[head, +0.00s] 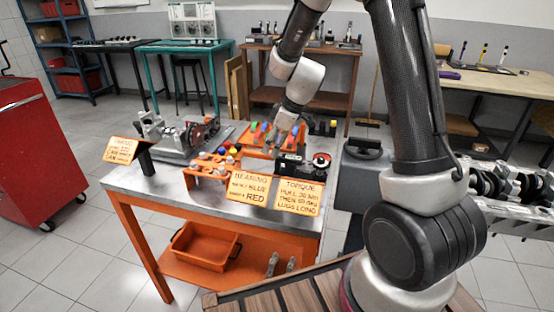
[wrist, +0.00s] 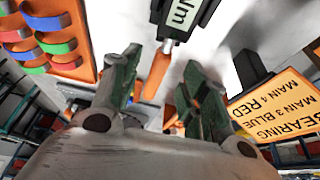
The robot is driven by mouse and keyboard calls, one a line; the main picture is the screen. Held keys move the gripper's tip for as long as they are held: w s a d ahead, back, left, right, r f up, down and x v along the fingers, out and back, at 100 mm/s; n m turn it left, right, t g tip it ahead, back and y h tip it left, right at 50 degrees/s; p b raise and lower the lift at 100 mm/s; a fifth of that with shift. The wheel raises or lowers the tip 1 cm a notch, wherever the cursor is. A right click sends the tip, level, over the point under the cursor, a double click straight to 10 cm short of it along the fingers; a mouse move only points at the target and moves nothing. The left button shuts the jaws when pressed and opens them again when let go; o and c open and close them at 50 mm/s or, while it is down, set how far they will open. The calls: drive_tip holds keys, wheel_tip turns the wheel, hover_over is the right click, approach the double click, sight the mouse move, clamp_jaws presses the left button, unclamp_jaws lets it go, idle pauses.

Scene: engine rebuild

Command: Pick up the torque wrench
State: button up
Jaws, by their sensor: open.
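In the head view a dark object (head: 291,166) lies near the table's front right, behind the torque sign. My gripper (head: 283,139) is low over the orange-legged table, just behind that dark object.
The table (head: 170,185) has an orange rack (wrist: 52,38) with coloured shells, a bearing sign (head: 248,187), a torque sign (head: 298,196) and a grey fixture (head: 180,138). An engine block (head: 510,190) stands right. A red cabinet (head: 36,150) is left. An orange bin (head: 205,246) sits below.

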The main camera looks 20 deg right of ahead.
sight(270, 153)
drive_tip(key=x, duration=0.4)
drive_tip(key=shift+a+f, duration=0.1)
drive_tip(key=shift+f, duration=0.05)
clamp_jaws()
